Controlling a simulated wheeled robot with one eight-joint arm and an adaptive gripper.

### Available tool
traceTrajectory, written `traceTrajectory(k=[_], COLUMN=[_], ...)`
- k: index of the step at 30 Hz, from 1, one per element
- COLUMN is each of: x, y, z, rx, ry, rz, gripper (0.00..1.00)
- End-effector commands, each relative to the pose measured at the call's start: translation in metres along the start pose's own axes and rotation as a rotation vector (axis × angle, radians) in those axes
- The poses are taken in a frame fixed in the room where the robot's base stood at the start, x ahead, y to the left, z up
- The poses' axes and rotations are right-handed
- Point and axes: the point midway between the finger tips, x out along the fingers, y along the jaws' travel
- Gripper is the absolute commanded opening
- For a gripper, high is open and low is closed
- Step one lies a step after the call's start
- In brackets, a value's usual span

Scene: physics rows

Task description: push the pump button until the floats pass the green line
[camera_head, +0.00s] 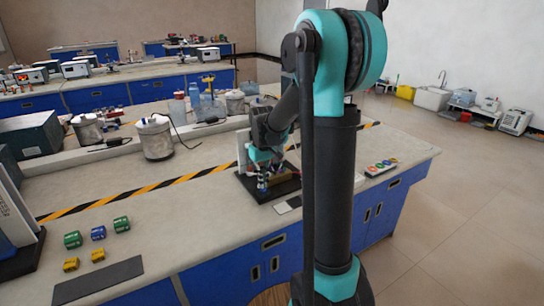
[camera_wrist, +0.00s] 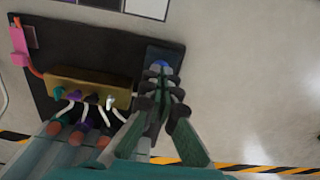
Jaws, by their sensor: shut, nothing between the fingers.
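The pump button looks like a small blue dome (camera_wrist: 162,62) on a dark pad of a black board (camera_wrist: 92,28). My gripper (camera_wrist: 160,78) is shut and empty, its fingertips right at the button and partly hiding it; I cannot tell whether they touch it. A brass block (camera_wrist: 90,88) with several coloured knobs and pale tubes lies left of the fingers. Clear upright columns (camera_wrist: 62,150) stand at the lower left; floats and a green line cannot be made out. In the head view my gripper (camera_head: 262,178) is over the board (camera_head: 284,190), mostly hidden by the arm.
A pink part (camera_wrist: 18,42) with a red tube is at the board's left edge. In the head view, a panel with coloured buttons (camera_head: 381,167) lies to the right. Metal pots (camera_head: 155,138) and a striped tape line (camera_head: 150,188) are on the left of the bench.

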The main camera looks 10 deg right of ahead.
Motion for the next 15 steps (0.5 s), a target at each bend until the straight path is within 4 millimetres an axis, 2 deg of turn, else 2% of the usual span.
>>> traceTrajectory(k=[8, 15], x=[0.013, 0.011], y=[0.000, 0.000], z=[0.000, 0.000], rx=[0.000, 0.000], ry=[0.000, 0.000], rz=[0.000, 0.000], gripper=[0.00, 0.00])
